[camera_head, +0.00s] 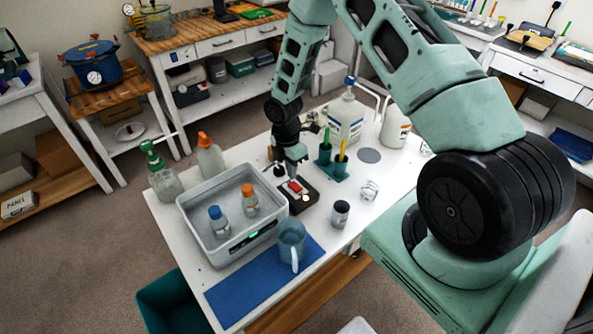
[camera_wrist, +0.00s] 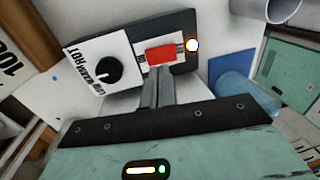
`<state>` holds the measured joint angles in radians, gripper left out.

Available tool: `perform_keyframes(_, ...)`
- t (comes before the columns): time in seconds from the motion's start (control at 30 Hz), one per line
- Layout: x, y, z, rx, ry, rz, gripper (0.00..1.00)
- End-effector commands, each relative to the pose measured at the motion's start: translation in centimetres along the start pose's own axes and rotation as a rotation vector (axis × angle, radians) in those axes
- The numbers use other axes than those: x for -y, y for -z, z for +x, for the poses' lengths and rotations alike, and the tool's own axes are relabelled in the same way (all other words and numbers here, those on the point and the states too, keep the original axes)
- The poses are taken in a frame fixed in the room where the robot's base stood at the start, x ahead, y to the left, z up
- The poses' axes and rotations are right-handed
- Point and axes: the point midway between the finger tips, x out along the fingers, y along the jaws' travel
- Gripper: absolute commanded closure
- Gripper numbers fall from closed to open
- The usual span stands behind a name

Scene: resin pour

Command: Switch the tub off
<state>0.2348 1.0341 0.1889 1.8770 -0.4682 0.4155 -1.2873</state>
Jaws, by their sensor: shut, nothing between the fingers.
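The grey tub (camera_head: 208,240) stands on the white table and holds a blue-capped bottle (camera_head: 217,221) and an orange-capped bottle (camera_head: 249,201). A small green light shows on its front. Beside it is a dark switch box (camera_head: 304,203) with a red rocker switch (camera_head: 295,187) and a lit lamp (camera_head: 306,198). The wrist view shows the rocker (camera_wrist: 161,53), glowing lamp (camera_wrist: 193,45) and black knob (camera_wrist: 108,71) on a white label. My gripper (camera_head: 295,174) is shut and empty over the box. Its fingertips (camera_wrist: 158,77) appear at the rocker's lower edge; contact cannot be told.
A blue jug (camera_head: 291,240) stands on a blue mat (camera_head: 235,296) in front. A dark can (camera_head: 340,214), a green pen holder (camera_head: 333,168) and a large white jug (camera_head: 346,118) stand right and behind. Two spray or squeeze bottles stand left of the tub.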

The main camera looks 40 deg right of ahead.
Motion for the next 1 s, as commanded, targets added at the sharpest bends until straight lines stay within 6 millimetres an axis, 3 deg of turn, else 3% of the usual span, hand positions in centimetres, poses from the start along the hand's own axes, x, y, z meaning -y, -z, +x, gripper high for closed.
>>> perform_keyframes(0.03,-0.1,0.2,-1.2,0.000,-0.003,0.001,1.00)
perform_keyframes(0.5,-0.1,0.1,-9.1,0.001,-0.004,0.001,1.00)
perform_keyframes(0.7,0.0,0.1,-10.3,0.000,0.000,0.001,1.00)
perform_keyframes(1.0,0.0,0.1,-10.4,0.000,0.001,0.001,1.00)
